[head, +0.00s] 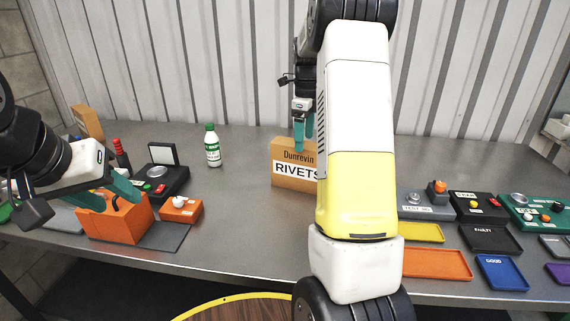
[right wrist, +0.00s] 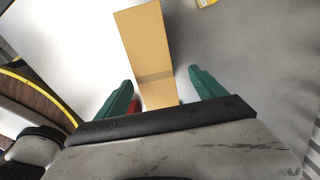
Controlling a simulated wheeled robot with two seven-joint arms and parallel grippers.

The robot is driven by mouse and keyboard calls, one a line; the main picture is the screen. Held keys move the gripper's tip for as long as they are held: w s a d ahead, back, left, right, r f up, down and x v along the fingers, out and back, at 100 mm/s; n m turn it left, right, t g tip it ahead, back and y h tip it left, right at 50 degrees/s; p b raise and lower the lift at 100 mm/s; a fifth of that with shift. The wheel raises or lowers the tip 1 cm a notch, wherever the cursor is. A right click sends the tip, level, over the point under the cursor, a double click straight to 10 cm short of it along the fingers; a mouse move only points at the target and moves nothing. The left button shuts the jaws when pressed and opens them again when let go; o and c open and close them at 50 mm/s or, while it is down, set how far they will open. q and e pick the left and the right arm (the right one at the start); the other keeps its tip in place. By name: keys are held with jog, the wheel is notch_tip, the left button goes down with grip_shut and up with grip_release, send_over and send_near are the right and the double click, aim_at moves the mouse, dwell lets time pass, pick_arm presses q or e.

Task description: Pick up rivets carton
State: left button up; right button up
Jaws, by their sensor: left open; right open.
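The rivets carton (head: 290,181) is a brown cardboard box with a white "RIVETS" label, standing upright in the middle of the table. My right arm hides its right side in the head view. My right gripper (head: 303,135) is over the carton's top, its fingers open and pointing down. In the right wrist view the carton's top (right wrist: 147,50) shows between and beyond the two green fingers of the right gripper (right wrist: 165,92), with space on both sides. My left gripper (head: 112,198) is open at the left, by an orange box (head: 118,222).
A white bottle with a green cap (head: 212,148) stands left of the carton. Button boxes (head: 428,205) and coloured trays, including an orange tray (head: 437,264) and a blue tray (head: 502,272), fill the right side. Bare table lies between the bottle and the carton.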

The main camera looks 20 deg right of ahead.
aim_at(302, 157)
jog(key=f, duration=0.7)
jog(key=shift+s+a+f, duration=0.15)
jog(key=shift+a+f, duration=0.1)
jog(key=shift+a, duration=0.15)
grip_shut()
